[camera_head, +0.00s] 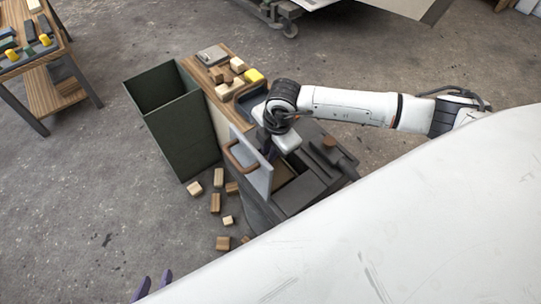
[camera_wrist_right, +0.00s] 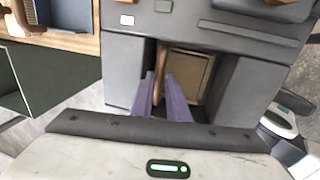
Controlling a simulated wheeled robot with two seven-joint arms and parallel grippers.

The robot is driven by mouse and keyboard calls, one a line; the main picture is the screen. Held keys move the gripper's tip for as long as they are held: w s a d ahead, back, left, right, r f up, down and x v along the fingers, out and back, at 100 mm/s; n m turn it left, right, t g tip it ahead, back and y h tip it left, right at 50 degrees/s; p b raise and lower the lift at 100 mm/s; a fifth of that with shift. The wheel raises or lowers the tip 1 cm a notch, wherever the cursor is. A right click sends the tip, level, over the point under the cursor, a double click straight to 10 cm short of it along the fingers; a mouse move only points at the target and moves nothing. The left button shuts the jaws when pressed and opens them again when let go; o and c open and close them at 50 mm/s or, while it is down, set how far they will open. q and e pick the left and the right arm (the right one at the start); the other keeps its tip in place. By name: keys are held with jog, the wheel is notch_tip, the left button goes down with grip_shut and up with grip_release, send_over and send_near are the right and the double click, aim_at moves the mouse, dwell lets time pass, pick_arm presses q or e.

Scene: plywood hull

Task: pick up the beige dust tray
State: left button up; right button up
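The beige dust tray (camera_wrist_right: 193,72) sits inside an opening in the grey machine (camera_wrist_right: 125,70). Only part of it shows. In the head view the opening is largely behind my right gripper and wrist. The purple fingers of my right gripper (camera_wrist_right: 160,76) point down at the left side of the opening, with a narrow gap between them. A brown bar (camera_wrist_right: 162,52) lies along that gap; I cannot tell whether the fingers press on it. My left gripper (camera_head: 152,282) shows only two purple fingertips, apart, with nothing between them, at the lower left of the head view.
A light grey panel (camera_head: 262,178) with a brown handle (camera_head: 236,160) stands upright at the machine's side. A dark green bin (camera_head: 183,130) and a wooden bench top (camera_head: 200,68) with blocks adjoin it. Several wooden blocks (camera_head: 216,203) lie on the floor. A white hull surface (camera_head: 400,220) fills the lower right.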

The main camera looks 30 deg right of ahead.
jog(key=shift+w+f, duration=0.2)
jog(key=shift+f, duration=0.85)
grip_shut()
pick_arm(q)
jog(key=shift+d, duration=0.1)
